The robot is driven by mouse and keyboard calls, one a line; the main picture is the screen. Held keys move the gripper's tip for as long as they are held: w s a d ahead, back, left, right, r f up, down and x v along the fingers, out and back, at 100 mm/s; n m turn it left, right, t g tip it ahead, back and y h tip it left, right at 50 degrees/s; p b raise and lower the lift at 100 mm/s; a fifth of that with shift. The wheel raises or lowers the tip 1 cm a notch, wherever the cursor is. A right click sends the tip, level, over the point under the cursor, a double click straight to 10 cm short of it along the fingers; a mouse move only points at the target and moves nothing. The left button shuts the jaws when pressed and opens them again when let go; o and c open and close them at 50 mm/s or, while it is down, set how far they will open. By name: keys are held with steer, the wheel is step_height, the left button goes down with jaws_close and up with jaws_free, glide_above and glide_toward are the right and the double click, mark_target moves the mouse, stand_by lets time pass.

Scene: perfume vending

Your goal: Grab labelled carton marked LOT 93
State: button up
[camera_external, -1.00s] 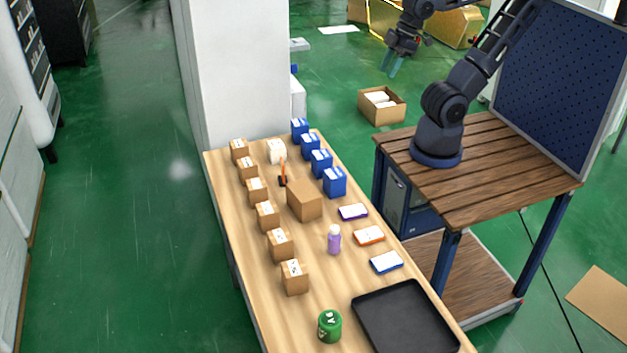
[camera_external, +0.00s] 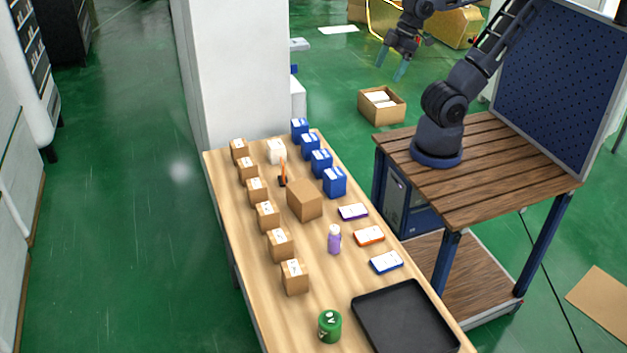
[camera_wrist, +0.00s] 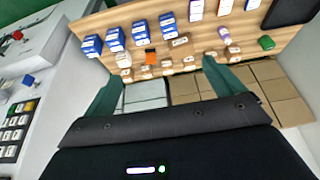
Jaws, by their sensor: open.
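Several small brown labelled cartons (camera_external: 267,215) stand in a row along the left edge of the wooden table (camera_external: 350,300). Each has a white label on top, but the lot numbers are too small to read. The row also shows in the wrist view (camera_wrist: 167,62), small and beyond my fingers. My gripper (camera_external: 391,68) is open and empty, raised in the air behind the table's far right end. In the wrist view, the two green fingers of my gripper (camera_wrist: 162,85) are spread apart with nothing between them.
Blue boxes (camera_external: 321,163), a larger brown box (camera_external: 304,199), a white box (camera_external: 276,151), an orange upright item (camera_external: 283,172), flat packs (camera_external: 369,236), a purple bottle (camera_external: 334,240), a green canister (camera_external: 330,326) and a black tray (camera_external: 405,320) share the table. A white pillar (camera_external: 240,70) stands at its far end.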

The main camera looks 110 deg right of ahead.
steer(key=shift+w, duration=0.15)
steer(key=n+g+h, duration=0.4)
steer(key=n, duration=1.5)
glide_above(304, 190)
steer(key=s+a, duration=0.2)
steer(key=a, duration=0.1)
steer(key=f, duration=2.5)
steer(key=shift+w+d+f, duration=0.15)
steer(key=shift+d+f, duration=0.1)
steer(key=shift+f, duration=0.05)
steer(key=shift+w+a+f+n, duration=0.2)
steer(key=shift+f+n, duration=0.1)
steer(key=shift+f, duration=0.3)
steer(key=shift+h, duration=0.3)
steer(key=x, duration=0.5)
steer(key=shift+f, duration=0.15)
steer(key=shift+w+x, duration=0.2)
steer(key=shift+x, duration=1.15)
steer(key=shift+w+x, duration=0.25)
steer(key=shift+x, duration=1.05)
steer(key=shift+f, duration=0.25)
